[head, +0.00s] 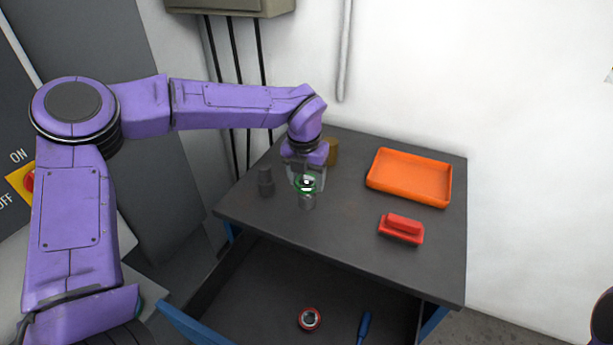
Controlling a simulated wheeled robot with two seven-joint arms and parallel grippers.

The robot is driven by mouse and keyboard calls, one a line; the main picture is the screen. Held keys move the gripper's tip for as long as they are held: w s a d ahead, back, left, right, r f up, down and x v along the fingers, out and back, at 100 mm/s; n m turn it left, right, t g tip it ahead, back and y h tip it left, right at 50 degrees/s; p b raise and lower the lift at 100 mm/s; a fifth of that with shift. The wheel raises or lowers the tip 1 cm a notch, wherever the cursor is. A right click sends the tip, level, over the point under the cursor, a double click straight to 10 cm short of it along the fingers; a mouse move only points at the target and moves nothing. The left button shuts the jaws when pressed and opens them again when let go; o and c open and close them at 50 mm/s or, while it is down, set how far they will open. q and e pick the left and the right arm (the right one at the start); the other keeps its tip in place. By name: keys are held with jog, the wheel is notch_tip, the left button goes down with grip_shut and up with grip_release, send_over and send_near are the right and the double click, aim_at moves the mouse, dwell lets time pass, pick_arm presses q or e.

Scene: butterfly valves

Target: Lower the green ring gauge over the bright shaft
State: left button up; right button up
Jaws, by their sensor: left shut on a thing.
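The green ring gauge (298,189) is at the fingertips of my left gripper (306,180), above the dark table top. My left gripper points down and is shut on the ring. The bright shaft (307,202) is a short grey metal cylinder standing on the table directly below the ring in the picture. A bright spot shows inside the ring opening, so ring and shaft top overlap in this view. I cannot tell whether the ring is around the shaft or just above it. The gripper fingers hide part of the ring. My right gripper is not in view.
A dark cylinder (265,181) stands left of the shaft. A brown block (332,151) sits behind my gripper. An orange tray (409,198) and a red-handled item (401,229) lie to the right. An open drawer below holds a red round part (309,319) and a blue tool (364,328).

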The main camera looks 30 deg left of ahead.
pick_arm(q)
jog(key=shift+f+b, duration=0.4)
jog(key=shift+f, duration=0.3)
jog(key=o, duration=1.6)
jog(key=r, duration=0.3)
jog(key=s+r, duration=0.1)
jog(key=r, duration=0.3)
jog(key=r+b, duration=0.1)
jog(key=r, duration=0.2)
jog(key=shift+s+d+r, duration=0.1)
jog(key=shift+s+r, duration=0.05)
jog(key=shift+r, duration=0.1)
